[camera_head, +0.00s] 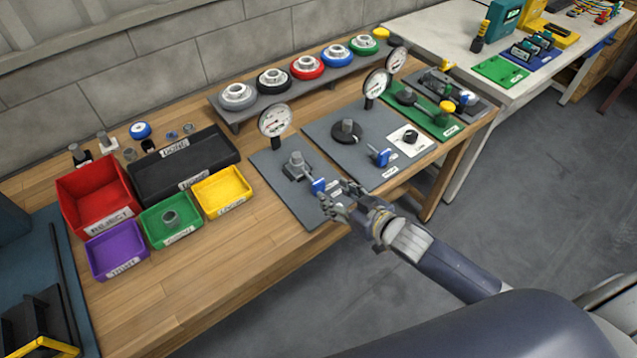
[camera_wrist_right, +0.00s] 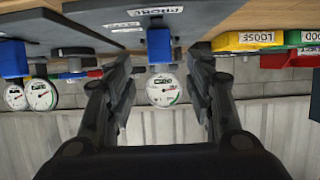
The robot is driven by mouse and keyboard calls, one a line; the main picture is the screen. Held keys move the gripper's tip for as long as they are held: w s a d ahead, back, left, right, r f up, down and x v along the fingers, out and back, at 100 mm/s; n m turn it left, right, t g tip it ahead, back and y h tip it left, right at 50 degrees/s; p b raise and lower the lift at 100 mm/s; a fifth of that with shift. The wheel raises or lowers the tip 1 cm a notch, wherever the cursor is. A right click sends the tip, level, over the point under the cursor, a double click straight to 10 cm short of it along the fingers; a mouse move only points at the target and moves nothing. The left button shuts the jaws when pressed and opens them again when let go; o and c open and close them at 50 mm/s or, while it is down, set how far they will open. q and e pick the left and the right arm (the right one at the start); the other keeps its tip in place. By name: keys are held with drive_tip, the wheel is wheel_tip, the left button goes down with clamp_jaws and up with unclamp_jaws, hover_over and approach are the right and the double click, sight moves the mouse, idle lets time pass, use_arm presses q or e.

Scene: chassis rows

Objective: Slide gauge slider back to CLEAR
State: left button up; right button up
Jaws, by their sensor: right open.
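My right gripper (camera_head: 340,197) is at the front edge of the left grey plate (camera_head: 287,207), with its fingers apart. A blue slider block (camera_head: 318,187) is on that plate just beyond the fingertips. In the right wrist view, which is upside down, the blue block (camera_wrist_right: 158,45) appears between the two open fingers (camera_wrist_right: 160,75), with space on both sides. A round dial gauge (camera_head: 275,120) stands at the plate's back and shows in the wrist view (camera_wrist_right: 163,89). A grey fixture (camera_head: 296,165) sits between gauge and block. I cannot read a CLEAR mark. My left gripper is not in view.
The middle grey plate (camera_head: 352,125) has another blue block (camera_head: 380,157) and its own gauge (camera_head: 376,83). Red (camera_head: 90,200), green (camera_head: 170,220), yellow (camera_head: 222,190) and purple (camera_head: 117,250) bins stand left. A rack of coloured rings (camera_head: 305,68) is behind. Bare wood lies front left.

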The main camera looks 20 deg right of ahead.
sight(321, 187)
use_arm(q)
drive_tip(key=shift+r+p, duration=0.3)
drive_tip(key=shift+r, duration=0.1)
use_arm(e)
drive_tip(key=x, duration=0.8)
drive_tip(key=shift+w+a+f, duration=0.1)
drive_tip(key=shift+w+f, duration=0.05)
drive_tip(key=shift+w, duration=0.15)
clamp_jaws()
drive_tip(key=shift+s, duration=0.3)
drive_tip(key=s, duration=0.1)
drive_tip(key=s+d+p, duration=0.1)
drive_tip(key=s, duration=0.1)
drive_tip(key=shift+d, duration=0.1)
drive_tip(key=shift+c, duration=1.6)
unclamp_jaws()
drive_tip(key=shift+w+f, duration=0.1)
drive_tip(key=o, duration=0.3)
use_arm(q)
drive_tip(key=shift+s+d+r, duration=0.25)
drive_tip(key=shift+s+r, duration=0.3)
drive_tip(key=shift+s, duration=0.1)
